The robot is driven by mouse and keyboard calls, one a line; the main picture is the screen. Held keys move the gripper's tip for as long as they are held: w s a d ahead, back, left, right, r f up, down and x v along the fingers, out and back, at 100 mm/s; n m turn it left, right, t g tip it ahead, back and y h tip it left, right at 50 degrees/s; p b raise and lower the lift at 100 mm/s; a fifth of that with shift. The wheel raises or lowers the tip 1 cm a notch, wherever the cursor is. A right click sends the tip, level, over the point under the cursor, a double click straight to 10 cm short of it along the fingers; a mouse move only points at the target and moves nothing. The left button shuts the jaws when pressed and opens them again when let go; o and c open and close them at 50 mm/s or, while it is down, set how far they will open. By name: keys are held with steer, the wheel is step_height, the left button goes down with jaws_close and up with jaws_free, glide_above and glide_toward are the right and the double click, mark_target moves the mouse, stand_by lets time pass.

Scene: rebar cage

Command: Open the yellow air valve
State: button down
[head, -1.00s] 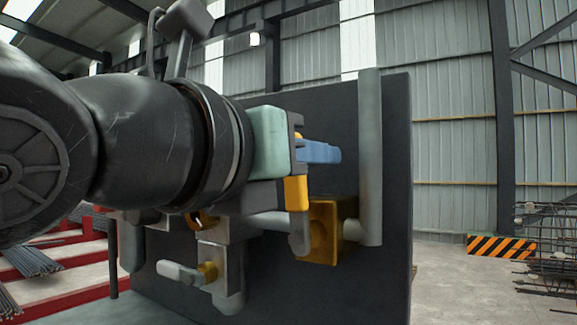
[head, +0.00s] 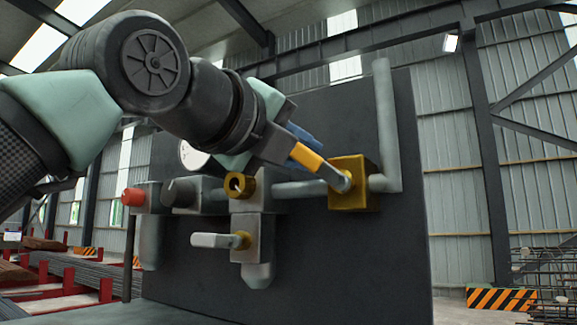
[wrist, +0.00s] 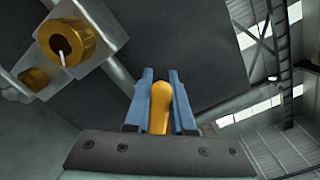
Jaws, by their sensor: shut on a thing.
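The yellow air valve is a yellow block (head: 362,168) on a horizontal grey pipe, at the right of a dark panel in the head view. Its grey lever (head: 335,177) slants up and left from the block to a yellow handle (head: 307,157). My gripper (head: 302,143), with blue fingers, is shut on this handle. In the wrist view the handle (wrist: 160,108) lies between the two blue fingers of my gripper (wrist: 161,88). Part of the handle is hidden by the gripper.
Left of the valve are a brass fitting (head: 239,186), a lower valve with a grey lever (head: 214,240), a red knob (head: 132,197) and a partly hidden gauge (head: 192,156). A vertical pipe (head: 387,115) rises just right of the valve. The dark panel (head: 335,260) stands behind.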

steer(key=shift+w+a+f+n+b, duration=0.15)
steer(key=shift+f+n+b, duration=0.35)
steer(key=shift+n+b, duration=0.25)
steer(key=c, duration=0.8)
jaws_free()
steer(key=shift+o, duration=0.2)
steer(key=shift+f, duration=0.15)
steer(key=shift+w+f, duration=0.1)
steer(key=shift+a, duration=0.1)
